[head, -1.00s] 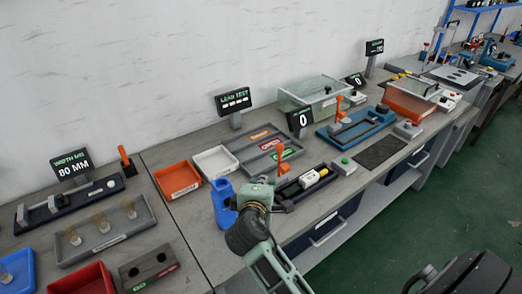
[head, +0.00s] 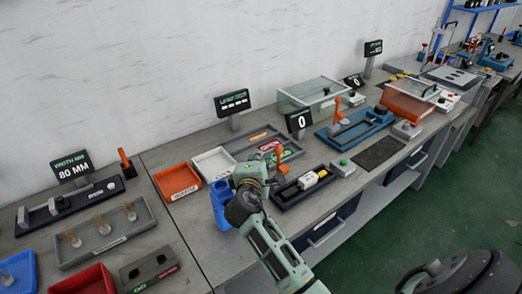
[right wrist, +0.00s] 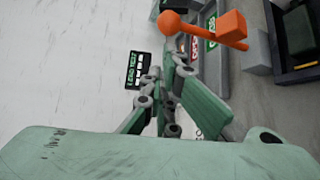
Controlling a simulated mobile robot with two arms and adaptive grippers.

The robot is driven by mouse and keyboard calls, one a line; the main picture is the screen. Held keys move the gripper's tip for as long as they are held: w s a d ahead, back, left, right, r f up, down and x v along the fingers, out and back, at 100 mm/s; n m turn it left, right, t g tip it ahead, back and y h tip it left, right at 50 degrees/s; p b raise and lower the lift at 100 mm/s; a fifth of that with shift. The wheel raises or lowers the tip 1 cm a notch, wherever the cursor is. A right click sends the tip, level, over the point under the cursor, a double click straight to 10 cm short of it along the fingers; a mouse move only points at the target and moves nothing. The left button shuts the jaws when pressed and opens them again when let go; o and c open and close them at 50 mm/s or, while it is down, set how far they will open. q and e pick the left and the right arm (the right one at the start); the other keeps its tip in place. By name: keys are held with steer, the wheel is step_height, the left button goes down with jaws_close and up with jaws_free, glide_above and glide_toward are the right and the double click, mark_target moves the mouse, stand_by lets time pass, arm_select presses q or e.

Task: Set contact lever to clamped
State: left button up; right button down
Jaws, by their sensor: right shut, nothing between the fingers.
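In the right wrist view the lever (right wrist: 205,28) has a round knob and a blocky base, just beyond the fingers. My right gripper (head: 266,172) is shut and empty, close to the left of the lever in the head view. It also shows in the right wrist view (right wrist: 175,65), with its fingertips overlapping the line of the lever; I cannot tell whether they touch. My left gripper is not in view.
A blue holder (head: 222,205) stands left of my right gripper. A white bin (head: 214,163) and an orange bin (head: 177,181) lie behind it. A LEAD TEST display (head: 232,102) and a display reading 0 (head: 299,121) stand at the back. A green button box (head: 342,167) is right of the fixture.

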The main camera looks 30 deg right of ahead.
mark_target(279, 164)
steer(key=shift+x, duration=2.2)
steer(key=shift+f, duration=0.1)
